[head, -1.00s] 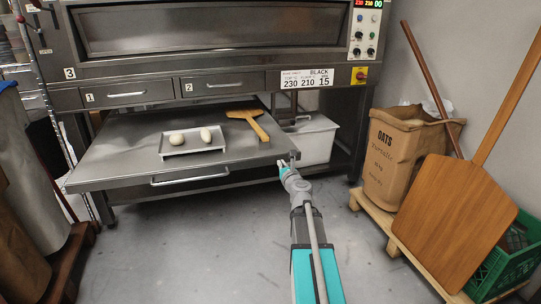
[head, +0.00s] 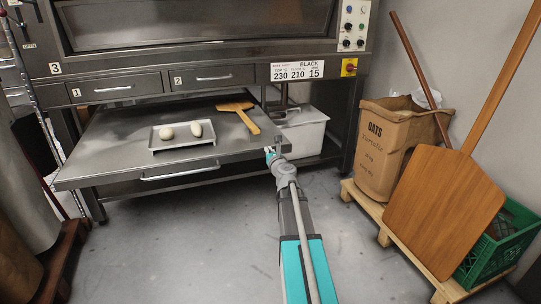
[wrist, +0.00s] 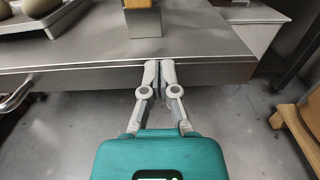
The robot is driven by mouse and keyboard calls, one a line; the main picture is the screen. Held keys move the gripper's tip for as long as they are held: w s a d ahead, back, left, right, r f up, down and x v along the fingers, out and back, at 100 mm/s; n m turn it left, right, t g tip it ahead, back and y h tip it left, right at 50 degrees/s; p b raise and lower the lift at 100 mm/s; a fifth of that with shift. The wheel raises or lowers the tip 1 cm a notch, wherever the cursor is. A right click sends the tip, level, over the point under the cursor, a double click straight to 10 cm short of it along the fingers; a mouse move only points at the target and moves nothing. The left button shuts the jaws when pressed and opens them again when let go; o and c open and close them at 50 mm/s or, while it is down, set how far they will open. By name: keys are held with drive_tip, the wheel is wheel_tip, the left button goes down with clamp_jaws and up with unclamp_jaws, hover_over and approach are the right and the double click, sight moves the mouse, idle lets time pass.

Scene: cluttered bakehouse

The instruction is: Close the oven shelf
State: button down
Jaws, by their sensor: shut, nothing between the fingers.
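The oven shelf (head: 100,163) is a steel slab pulled out below the oven, with a bar handle (head: 180,172) on its front edge. It carries a small tray (head: 182,144) with two pale dough pieces (head: 167,132) and a wooden scraper (head: 248,118). My gripper (head: 268,151) is at the shelf's front right corner, right of the handle. In the wrist view the shut, empty fingers (wrist: 159,63) meet the shelf's front edge (wrist: 110,78); whether they press on it I cannot tell.
A pale bin (head: 305,138) stands under the oven, right of the shelf. An oats sack (head: 385,150), a wooden peel (head: 447,210) and a green crate (head: 497,250) stand on a pallet (head: 383,237) at the right. The floor before the shelf is clear.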

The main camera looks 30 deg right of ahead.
sight(262, 144)
drive_tip(key=x, duration=0.8)
drive_tip(key=shift+w+d, duration=0.1)
drive_tip(key=shift+w, duration=0.3)
